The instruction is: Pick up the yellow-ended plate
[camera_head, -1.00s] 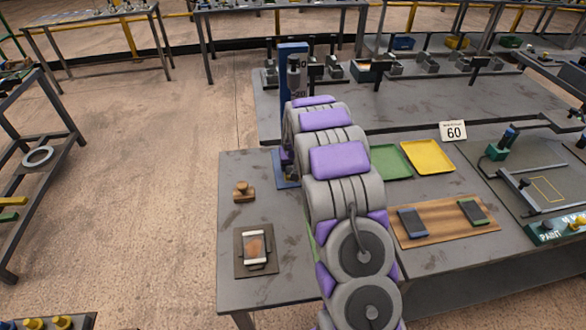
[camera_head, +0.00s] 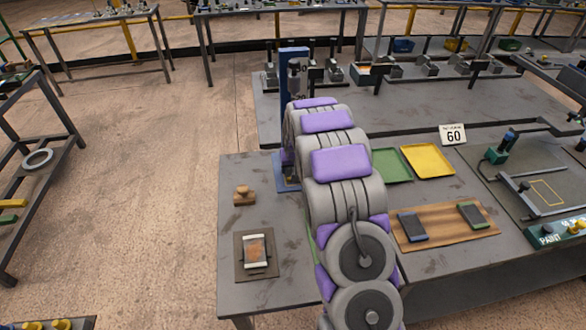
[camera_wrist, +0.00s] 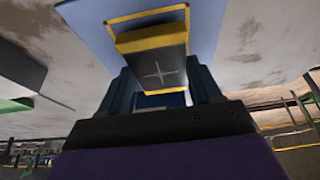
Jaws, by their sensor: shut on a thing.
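The yellow-ended plate (camera_wrist: 157,68) shows in the wrist view as a dark grey block with yellow ends and a pale cross mark on its face. My gripper (camera_wrist: 160,84) is shut on it, with one dark blue finger on each side. Just beyond the plate is a light blue surface (camera_wrist: 92,20) with a yellow outline. I cannot tell whether the plate touches that surface. In the head view my own arm hides the gripper and the plate.
A blue upright stand (camera_head: 284,62) rises just beyond my arm. Left of the arm, a wooden block (camera_head: 244,196) and a dark mat (camera_head: 243,268) lie on the table. To the right are a green tray (camera_head: 391,166), a yellow tray (camera_head: 428,160) and a wooden board (camera_head: 441,227).

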